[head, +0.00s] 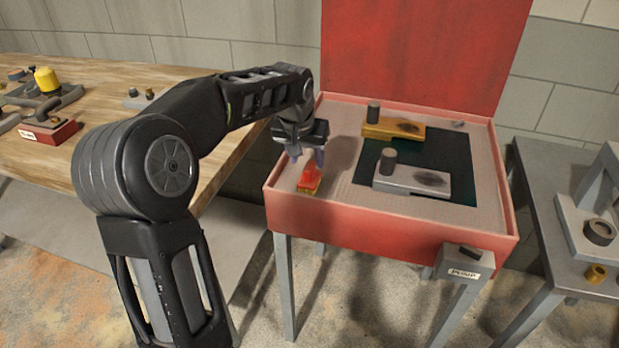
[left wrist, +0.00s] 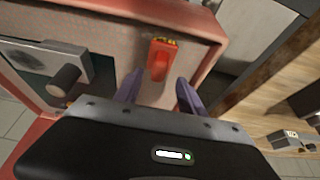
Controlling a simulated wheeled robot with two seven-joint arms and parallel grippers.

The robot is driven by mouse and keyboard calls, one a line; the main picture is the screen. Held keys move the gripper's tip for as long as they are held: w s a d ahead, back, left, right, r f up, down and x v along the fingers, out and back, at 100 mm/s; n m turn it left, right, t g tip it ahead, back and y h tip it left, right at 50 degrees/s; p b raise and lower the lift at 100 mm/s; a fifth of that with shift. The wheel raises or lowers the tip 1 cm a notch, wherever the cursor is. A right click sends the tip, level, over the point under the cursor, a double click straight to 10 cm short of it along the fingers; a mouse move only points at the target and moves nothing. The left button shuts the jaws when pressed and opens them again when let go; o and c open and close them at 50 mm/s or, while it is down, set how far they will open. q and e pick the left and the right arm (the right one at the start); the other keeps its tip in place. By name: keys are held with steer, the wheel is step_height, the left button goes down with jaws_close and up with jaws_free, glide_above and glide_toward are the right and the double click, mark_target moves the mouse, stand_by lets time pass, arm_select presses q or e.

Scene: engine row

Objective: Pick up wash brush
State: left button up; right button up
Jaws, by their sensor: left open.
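The wash brush (head: 310,178) is red with a yellowish bristle edge. It sits at the left front corner of the red parts washer basin (head: 345,222). In the left wrist view the brush (left wrist: 159,62) lies just beyond the fingertips, roughly between them and apart from them. My left gripper (head: 307,156) is open and empty, just above and behind the brush in the head view; its two purple-grey fingers also show in the left wrist view (left wrist: 158,92). My right gripper is not in view.
A wooden bench (head: 110,80) stands left, a grey table (head: 545,180) right. A pump box (head: 462,262) is on the basin's front.

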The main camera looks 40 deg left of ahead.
mark_target(309, 166)
arm_select(q)
steer(key=p+x, duration=0.1)
steer(key=x, duration=0.4)
steer(key=shift+d+f, duration=0.1)
steer(key=shift+f, duration=0.05)
steer(key=shift+c, duration=0.2)
jaws_close()
stand_by(0.5)
step_height(309, 166, up, 10)
steer(key=shift+r, duration=0.1)
stand_by(0.5)
stand_by(0.4)
